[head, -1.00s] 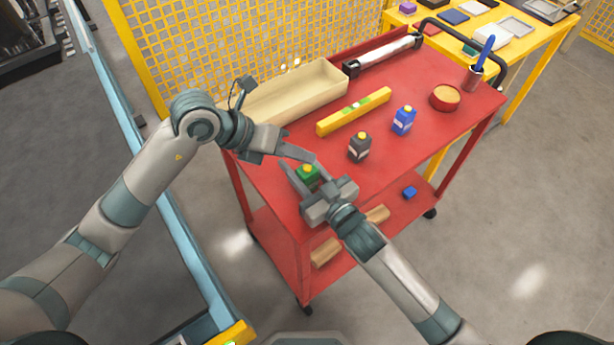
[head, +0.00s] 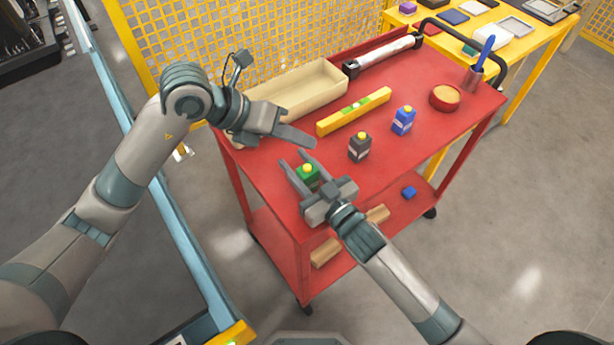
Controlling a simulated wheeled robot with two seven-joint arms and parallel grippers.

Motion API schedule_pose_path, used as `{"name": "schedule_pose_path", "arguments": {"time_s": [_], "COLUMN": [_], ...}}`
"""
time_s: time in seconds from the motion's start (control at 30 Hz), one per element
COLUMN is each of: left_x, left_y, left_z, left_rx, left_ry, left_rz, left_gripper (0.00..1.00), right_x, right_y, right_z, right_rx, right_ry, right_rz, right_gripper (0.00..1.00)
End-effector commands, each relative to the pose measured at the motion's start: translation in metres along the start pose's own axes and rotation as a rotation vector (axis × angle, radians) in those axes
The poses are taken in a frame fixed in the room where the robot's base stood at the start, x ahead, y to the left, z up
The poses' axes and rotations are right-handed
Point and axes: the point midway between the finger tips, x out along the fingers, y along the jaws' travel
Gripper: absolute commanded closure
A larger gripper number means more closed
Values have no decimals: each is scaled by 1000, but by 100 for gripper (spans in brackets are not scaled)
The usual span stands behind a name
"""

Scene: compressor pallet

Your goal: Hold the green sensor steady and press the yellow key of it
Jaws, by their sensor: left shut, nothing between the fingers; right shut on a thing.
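The green sensor (head: 308,178) stands on the red cart top near its front left corner. Its yellow key (head: 307,168) faces up and is in plain view. My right gripper (head: 298,170) is shut on the green sensor, with a finger on either side of it. My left gripper (head: 311,142) is shut and empty. Its fingertips are above and behind the sensor, apart from the yellow key. The sensor's lower part is partly hidden by the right gripper.
On the red cart (head: 440,130) stand a black sensor (head: 359,148), a blue sensor (head: 403,121), a yellow level (head: 354,111), a beige tray (head: 333,79) and a round red tin (head: 445,98). A cup with a blue-handled tool (head: 473,78) stands far right.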

Motion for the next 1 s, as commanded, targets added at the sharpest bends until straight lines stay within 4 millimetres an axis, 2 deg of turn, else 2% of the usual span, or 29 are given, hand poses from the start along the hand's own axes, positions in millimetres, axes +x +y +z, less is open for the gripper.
{"name": "schedule_pose_path", "arguments": {"time_s": [0.27,0.3,0.37,0.77,1.0], "left_x": [0,0,0,0,0], "left_y": [0,0,0,0,0], "left_z": [0,0,0,0,0], "left_rx": [0,0,0,0,0], "left_ry": [0,0,0,0,0], "left_rz": [0,0,0,0,0], "left_gripper": [100,100,100,100,100], "right_x": [0,0,0,-3,-25], "right_y": [0,0,0,0,0], "right_z": [0,0,0,0,1], "right_rx": [0,0,0,0,-1], "right_ry": [1,1,1,0,-1], "right_rz": [0,0,0,0,0], "right_gripper": [91,56,44,44,44]}}
